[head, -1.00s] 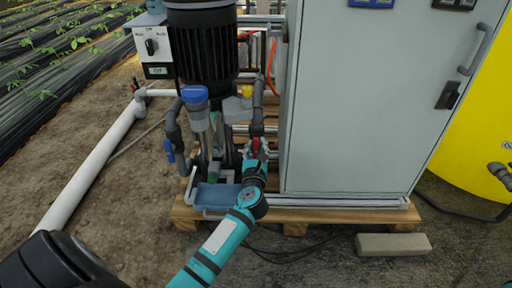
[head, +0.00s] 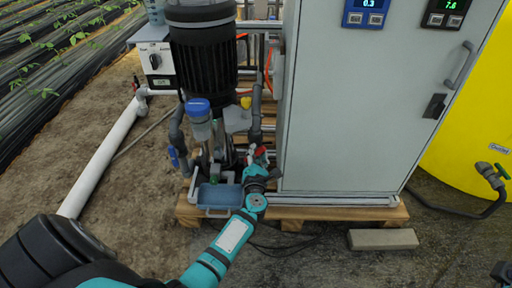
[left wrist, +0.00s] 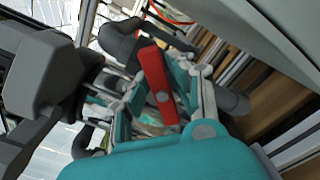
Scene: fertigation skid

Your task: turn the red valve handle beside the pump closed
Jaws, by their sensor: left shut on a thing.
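The red valve handle (head: 261,153) sits on the grey pipework just right of the black pump (head: 203,55), low beside the cabinet. My left gripper (head: 257,163) reaches it from the front and is shut on it; the fingers and wrist hide part of the handle and the valve body. In the left wrist view the red handle (left wrist: 158,85) stands between the two fingers of the left gripper (left wrist: 160,100), slightly tilted.
A grey cabinet (head: 350,110) stands close right of the valve. A blue tray (head: 219,196) lies left of my wrist on the wooden pallet (head: 345,213). A concrete block (head: 383,239) and a yellow tank (head: 480,110) are at right. A white pipe (head: 105,155) runs along the left.

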